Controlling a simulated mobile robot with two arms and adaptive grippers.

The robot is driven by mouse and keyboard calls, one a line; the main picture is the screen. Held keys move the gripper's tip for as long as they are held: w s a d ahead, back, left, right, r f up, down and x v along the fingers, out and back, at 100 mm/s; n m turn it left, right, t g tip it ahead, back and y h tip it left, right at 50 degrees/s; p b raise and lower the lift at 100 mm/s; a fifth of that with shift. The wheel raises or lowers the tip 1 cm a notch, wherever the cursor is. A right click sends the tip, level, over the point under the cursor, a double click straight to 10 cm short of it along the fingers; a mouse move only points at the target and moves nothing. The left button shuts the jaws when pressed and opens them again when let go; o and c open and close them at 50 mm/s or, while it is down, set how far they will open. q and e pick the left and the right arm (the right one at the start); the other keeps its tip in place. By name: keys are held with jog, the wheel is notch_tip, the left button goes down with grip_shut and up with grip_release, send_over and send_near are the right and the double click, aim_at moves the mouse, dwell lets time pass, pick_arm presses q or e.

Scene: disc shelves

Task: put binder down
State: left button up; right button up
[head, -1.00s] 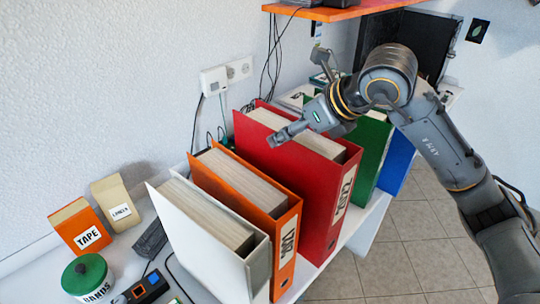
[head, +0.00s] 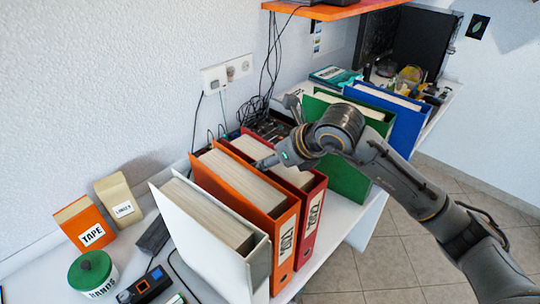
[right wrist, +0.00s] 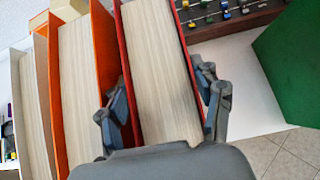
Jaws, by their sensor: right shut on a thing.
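The red binder (head: 312,222) stands upright, close beside the orange binder (head: 284,250) on its right, and its base appears to be at shelf level. Its spine carries a white label. My right gripper (head: 280,135) is over its top; one finger shows and part of the other is hidden by my wrist. In the right wrist view, the fingers (right wrist: 162,98) straddle the red binder (right wrist: 158,60) and are shut on it, one in the gap towards the orange binder (right wrist: 82,75). My left gripper is out of view.
A white binder (head: 205,240) stands left of the orange one. A green binder (head: 349,180) and a blue binder (head: 408,130) stand to the right, with bare white shelf (head: 345,222) between red and green. A dark board with small parts (right wrist: 225,15) lies behind.

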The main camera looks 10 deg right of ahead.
jog(key=shift+r, duration=0.1)
jog(key=o, duration=1.5)
jog(key=shift+f, duration=0.2)
jog(key=shift+o, duration=0.2)
jog(key=shift+r, duration=0.15)
jog(key=shift+s+d+r, duration=0.1)
jog(key=shift+s+r, duration=0.05)
jog(key=b+v, duration=0.1)
jog(key=v, duration=1)
jog(key=shift+s+r+b, duration=0.2)
jog(key=shift+s+b, duration=0.05)
jog(key=shift+b, duration=0.15)
